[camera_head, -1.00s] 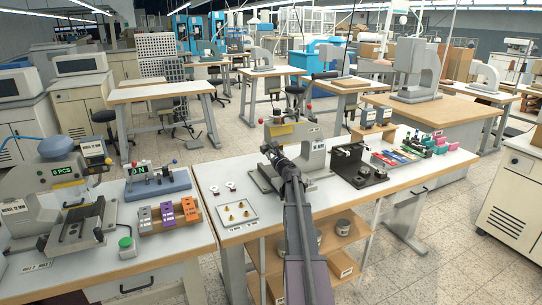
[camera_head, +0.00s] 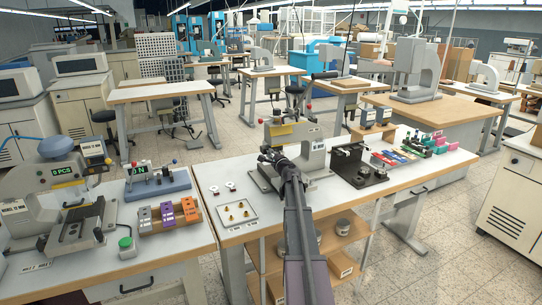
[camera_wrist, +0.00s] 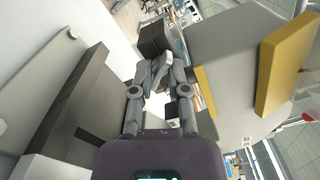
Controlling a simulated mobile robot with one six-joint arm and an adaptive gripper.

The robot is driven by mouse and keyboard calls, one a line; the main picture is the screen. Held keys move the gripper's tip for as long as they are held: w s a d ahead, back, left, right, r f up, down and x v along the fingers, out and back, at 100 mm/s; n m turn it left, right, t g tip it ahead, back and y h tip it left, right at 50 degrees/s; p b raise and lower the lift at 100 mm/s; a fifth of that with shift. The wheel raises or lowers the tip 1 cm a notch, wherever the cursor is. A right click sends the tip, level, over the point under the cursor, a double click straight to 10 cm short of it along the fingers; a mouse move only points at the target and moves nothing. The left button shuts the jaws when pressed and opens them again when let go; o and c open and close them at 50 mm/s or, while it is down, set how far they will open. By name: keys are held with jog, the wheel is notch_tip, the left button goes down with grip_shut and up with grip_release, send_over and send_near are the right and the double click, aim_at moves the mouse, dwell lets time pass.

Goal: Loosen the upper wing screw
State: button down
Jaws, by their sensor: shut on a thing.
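The grey foil stamping machine (camera_head: 313,157) stands on the middle table with a yellow plate near its top. My gripper (camera_head: 268,156) is at the machine's left front side, at mid height. In the wrist view, my gripper's fingers (camera_wrist: 160,68) are close together beside the machine's grey body (camera_wrist: 228,60). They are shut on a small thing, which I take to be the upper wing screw. The screw itself is hidden by the fingers in both views, so its shape and turn cannot be made out.
A white plate with brass pieces (camera_head: 237,215) lies left of the machine on the table. A black fixture (camera_head: 358,166) stands close to its right, with coloured blocks (camera_head: 398,156) beyond. A second stamping machine (camera_head: 50,205) is on the left table.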

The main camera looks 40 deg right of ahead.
jog(key=shift+n, duration=0.6)
jog(key=c, duration=0.5)
grip_release()
jog(key=shift+c, duration=0.2)
jog(key=shift+s, duration=0.1)
jog(key=shift+v, duration=3.9)
